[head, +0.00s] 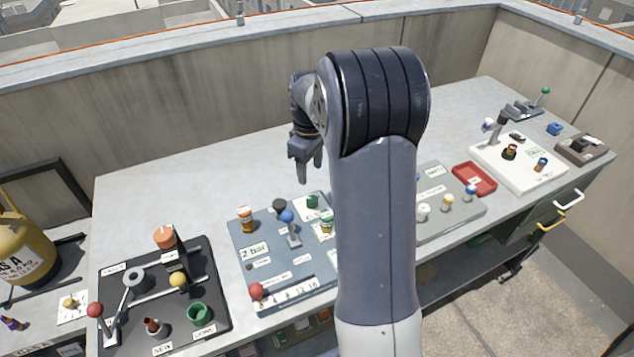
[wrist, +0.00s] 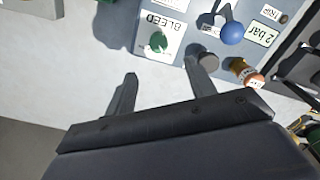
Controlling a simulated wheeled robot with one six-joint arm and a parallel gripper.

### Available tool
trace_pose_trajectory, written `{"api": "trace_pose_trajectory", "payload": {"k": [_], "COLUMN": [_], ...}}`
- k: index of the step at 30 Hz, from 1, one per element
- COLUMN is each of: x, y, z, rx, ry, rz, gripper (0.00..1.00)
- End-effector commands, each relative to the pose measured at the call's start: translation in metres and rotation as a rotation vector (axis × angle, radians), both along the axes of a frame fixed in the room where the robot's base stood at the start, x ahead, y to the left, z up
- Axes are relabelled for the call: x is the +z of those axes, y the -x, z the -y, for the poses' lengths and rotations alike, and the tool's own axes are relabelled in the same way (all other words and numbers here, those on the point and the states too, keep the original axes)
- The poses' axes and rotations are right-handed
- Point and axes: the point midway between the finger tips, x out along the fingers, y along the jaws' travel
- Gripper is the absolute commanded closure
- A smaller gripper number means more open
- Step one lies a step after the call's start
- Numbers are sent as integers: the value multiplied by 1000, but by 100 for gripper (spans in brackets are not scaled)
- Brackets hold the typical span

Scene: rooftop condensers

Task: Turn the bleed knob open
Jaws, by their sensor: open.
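The bleed knob (wrist: 158,41) is green and sits on a white plate marked BLEED (wrist: 166,24), upside down in the wrist view. It also shows in the head view (head: 312,201) on the blue-grey panel (head: 244,233), left of my arm. My gripper (head: 311,174) points down above the bench, behind the panel. In the wrist view my gripper (wrist: 160,72) has its two fingers apart with nothing between them, and the knob lies just beyond the fingertips. I see no contact with the knob.
A dark grey cap (wrist: 207,55) and a blue ball-topped lever (wrist: 232,33) stand close to the knob. An orange-and-white bottle (wrist: 242,70) is near the right finger. A black board (head: 219,318) lies left of the panel. The bench behind is bare.

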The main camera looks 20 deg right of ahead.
Motion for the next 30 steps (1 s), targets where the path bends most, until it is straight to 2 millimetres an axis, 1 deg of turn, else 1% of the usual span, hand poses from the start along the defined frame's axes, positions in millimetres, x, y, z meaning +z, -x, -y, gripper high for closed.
{"api": "trace_pose_trajectory", "payload": {"k": [5,15,19,24,30], "x": [-15,-77,-96,-108,-111], "y": [-2,-1,-1,-1,-1], "z": [2,1,1,1,1], "rx": [5,4,4,4,4], "ry": [-1,-1,-1,-1,0], "rz": [-6,-8,-7,-4,-2], "gripper": [48,48,48,48,48]}}
